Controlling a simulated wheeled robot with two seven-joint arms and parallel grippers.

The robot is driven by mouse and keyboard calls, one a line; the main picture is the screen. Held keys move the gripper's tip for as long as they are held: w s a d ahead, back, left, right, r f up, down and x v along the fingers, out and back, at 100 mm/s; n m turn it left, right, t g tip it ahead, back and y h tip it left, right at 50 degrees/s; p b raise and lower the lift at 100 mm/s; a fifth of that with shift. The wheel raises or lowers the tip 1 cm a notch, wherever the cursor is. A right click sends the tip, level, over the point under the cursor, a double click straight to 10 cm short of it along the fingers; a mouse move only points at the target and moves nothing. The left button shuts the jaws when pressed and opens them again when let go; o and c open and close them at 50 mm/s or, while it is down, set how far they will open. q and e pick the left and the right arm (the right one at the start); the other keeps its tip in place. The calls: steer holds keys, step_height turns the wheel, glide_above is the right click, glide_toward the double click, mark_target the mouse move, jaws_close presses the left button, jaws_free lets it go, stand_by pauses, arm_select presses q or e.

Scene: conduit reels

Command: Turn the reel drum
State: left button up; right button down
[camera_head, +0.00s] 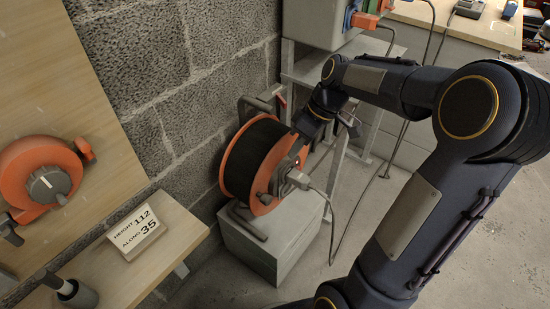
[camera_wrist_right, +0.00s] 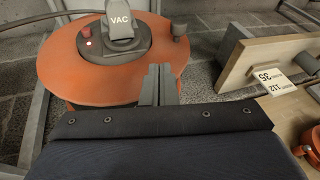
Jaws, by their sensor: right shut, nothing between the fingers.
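The reel drum (camera_head: 250,155) is wound with black cable between orange flanges and stands in a grey tube frame. Its near orange flange (camera_wrist_right: 70,70) fills much of the right wrist view. A dark hub (camera_wrist_right: 115,45) there carries a grey plug marked VAC (camera_wrist_right: 121,22) and a small red light. Contact cannot be told. My left gripper is out of view.
The reel stands on a grey block (camera_head: 280,247) by a block wall. A grey cable (camera_head: 333,225) runs from its plug. A wooden shelf with a sign (camera_head: 137,231) and another orange reel (camera_head: 30,165) are at left. A metal stand (camera_head: 340,150) is behind.

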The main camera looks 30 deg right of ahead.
mark_target(273, 168)
steer(key=s+a+b+x, duration=0.1)
steer(key=b+x, duration=0.4)
steer(key=x, duration=0.7)
steer(key=shift+s+a, duration=0.3)
steer(key=shift+s, duration=0.15)
